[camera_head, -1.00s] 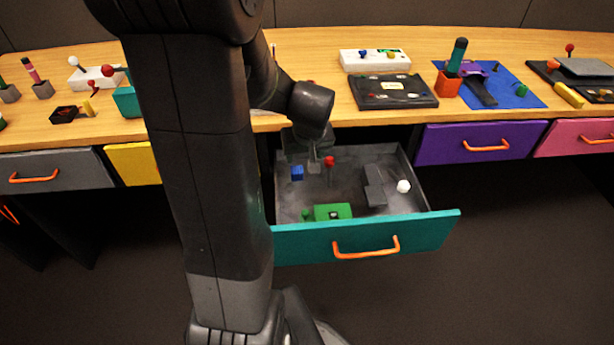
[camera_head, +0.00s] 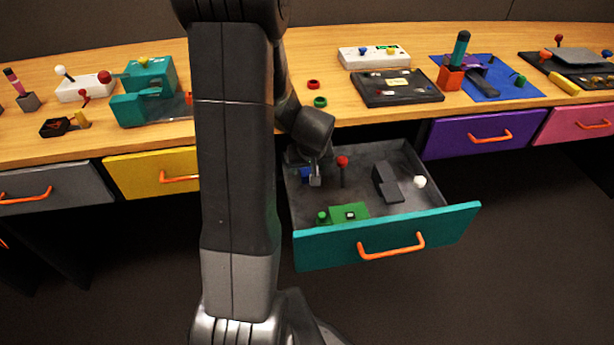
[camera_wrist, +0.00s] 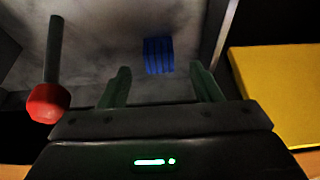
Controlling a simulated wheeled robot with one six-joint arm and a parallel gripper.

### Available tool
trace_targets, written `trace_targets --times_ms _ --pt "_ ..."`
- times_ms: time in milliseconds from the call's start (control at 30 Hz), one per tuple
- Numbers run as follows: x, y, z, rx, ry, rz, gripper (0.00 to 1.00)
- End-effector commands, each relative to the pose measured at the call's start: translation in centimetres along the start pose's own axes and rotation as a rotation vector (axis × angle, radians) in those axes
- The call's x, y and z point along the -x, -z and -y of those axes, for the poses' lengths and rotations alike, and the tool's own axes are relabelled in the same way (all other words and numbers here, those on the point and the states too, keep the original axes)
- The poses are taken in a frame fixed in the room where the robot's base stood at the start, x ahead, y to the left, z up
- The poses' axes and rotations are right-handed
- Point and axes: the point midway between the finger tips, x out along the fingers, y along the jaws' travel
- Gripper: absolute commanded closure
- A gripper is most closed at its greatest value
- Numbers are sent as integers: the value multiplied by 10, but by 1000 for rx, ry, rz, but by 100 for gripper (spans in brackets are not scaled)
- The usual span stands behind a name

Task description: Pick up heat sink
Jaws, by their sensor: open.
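The heat sink looks to be the blue ribbed block (camera_wrist: 158,55) on the drawer floor, seen in the wrist view just beyond and between my fingertips. In the head view the blue block (camera_head: 305,175) is partly hidden by my gripper (camera_head: 316,180). My gripper (camera_wrist: 162,78) is open, with its two dark green fingers apart and nothing between them. The fingers point at the block and do not appear to touch it.
The teal drawer (camera_head: 390,237) is pulled out. It also holds a red-topped post (camera_head: 342,162), a green board (camera_head: 349,212), a dark grey stepped block (camera_head: 386,182) and a white ball (camera_head: 420,182). The closed yellow drawer (camera_head: 150,172) is to the left.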

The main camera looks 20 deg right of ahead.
Motion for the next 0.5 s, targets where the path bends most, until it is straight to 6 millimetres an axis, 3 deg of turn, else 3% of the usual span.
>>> trace_targets --times_ms 200,500 --pt "-31 -1 -1 0 1 2 42" --pt "-38 0 -1 0 0 0 42"
